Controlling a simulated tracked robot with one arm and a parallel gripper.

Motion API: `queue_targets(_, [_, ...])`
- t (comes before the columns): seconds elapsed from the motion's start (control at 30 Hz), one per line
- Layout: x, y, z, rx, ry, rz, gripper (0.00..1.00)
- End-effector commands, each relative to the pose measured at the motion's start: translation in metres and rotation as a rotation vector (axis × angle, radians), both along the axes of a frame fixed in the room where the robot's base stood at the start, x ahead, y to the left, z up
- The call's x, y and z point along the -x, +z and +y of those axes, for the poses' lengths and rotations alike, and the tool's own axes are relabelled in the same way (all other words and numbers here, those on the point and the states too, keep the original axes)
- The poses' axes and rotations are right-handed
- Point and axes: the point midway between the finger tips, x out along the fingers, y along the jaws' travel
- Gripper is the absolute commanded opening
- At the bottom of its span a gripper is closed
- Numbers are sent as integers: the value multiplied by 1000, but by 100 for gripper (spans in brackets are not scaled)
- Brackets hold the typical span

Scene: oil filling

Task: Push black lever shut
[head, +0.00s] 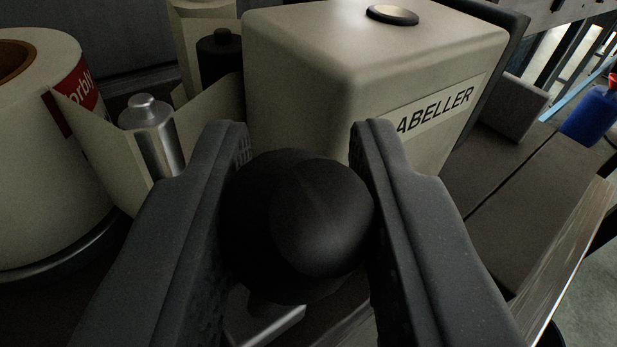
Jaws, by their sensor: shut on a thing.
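The black lever's round knob (300,225) sits between the two fingers of my gripper (302,190) in the middle of the head view. The gripper is shut on the knob, with a finger against its left and right sides. A grey metal bar (268,325) shows below the knob, partly hidden by it and the fingers. I cannot tell from this view how far the lever is turned.
A cream box marked "ABELLER" (340,70) stands just behind the knob. A large label roll (40,150) is at the left, with a metal roller (152,140) beside it. A dark conveyor belt (520,190) runs at the right. A blue container (590,115) stands beyond it.

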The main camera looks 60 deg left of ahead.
Motion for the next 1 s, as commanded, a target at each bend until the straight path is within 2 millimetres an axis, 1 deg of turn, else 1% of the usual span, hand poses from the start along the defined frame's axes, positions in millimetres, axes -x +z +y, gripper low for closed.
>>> queue_targets(0.03, [-2, 6, 1, -8, -2, -9, 0])
queue_targets(0.17, [-2, 6, 2, -9, 0, -9, 0])
queue_targets(0.2, [-2, 6, 3, -8, 1, -8, 37])
queue_targets(0.23, [-1, 5, 3, -8, 2, -8, 45])
queue_targets(0.27, [-1, 5, 3, -7, 2, -8, 47])
queue_targets(0.67, [1, 2, 1, -3, 5, -3, 47])
queue_targets(0.77, [4, 3, -6, -1, 2, -2, 47])
queue_targets(0.87, [10, 4, -20, -2, 2, 0, 47])
queue_targets(1.0, [21, 6, -47, -2, 0, 0, 47])
